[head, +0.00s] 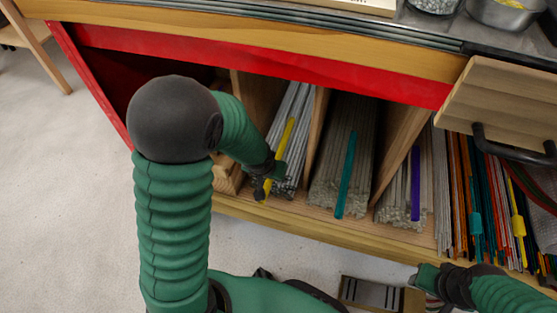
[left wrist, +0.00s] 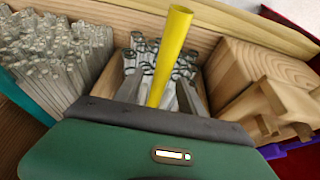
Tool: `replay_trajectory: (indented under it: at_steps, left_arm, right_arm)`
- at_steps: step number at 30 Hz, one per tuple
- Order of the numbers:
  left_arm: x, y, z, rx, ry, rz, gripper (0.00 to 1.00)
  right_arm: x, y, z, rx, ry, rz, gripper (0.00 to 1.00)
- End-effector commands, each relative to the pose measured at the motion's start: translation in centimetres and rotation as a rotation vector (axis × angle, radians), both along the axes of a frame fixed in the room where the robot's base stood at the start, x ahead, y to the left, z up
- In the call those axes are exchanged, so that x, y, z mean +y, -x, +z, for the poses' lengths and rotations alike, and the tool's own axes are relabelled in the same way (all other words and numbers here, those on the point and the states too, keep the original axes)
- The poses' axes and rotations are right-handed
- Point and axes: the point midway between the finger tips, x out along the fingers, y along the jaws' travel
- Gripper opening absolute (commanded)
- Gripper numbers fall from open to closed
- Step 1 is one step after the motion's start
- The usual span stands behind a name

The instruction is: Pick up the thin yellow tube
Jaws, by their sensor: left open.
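The thin yellow tube (head: 284,144) lies on a bundle of clear glass rods (head: 288,108) in a wooden compartment, its near end sticking out toward me. In the left wrist view the yellow tube (left wrist: 171,52) rises between the fingers of my left gripper (left wrist: 160,92). In the head view my left gripper (head: 264,186) is at the tube's near end, its fingers partly hidden by its own body. It is open, with a finger on either side of the tube. My right gripper (head: 422,278) is at the lower right, away from the tube; its jaw state is unclear.
Wooden dividers (head: 314,135) flank the compartment. To the right are rods with a teal tube (head: 346,176), rods with a purple tube (head: 415,182) and several coloured rods. A red rail (head: 260,66) runs above the openings. A wooden panel with a dark handle (head: 500,105) hangs at right.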

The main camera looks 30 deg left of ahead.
Motion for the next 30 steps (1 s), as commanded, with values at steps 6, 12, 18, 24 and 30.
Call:
replay_trajectory:
  at_steps: [6, 12, 18, 24, 30]
  left_arm:
    - [0.0, 0.0, 0.2, 0.0, 0.0, 0.0, 0.28]
    - [0.0, 0.0, 0.2, 0.0, 0.0, 0.0, 0.02]
    - [0.0, 0.0, 0.2, -0.001, 0.0, 0.0, 0.0]
    - [0.0, 0.0, 0.2, -0.001, 0.0, 0.0, 0.0]
    - [0.0, -0.3, 1.1, -0.001, 0.0, 0.0, 0.0]
  right_arm:
    - [0.0, 0.0, 0.2, -0.001, 0.0, 0.0, 0.36]
    - [0.0, 0.0, 0.2, -0.001, 0.0, 0.0, 0.36]
    - [0.0, 0.0, 0.2, -0.001, 0.0, 0.0, 0.36]
    - [0.0, 0.0, 0.2, -0.001, 0.0, 0.0, 0.36]
    - [0.0, 0.0, 1.2, 0.0, 0.0, 0.0, 0.36]
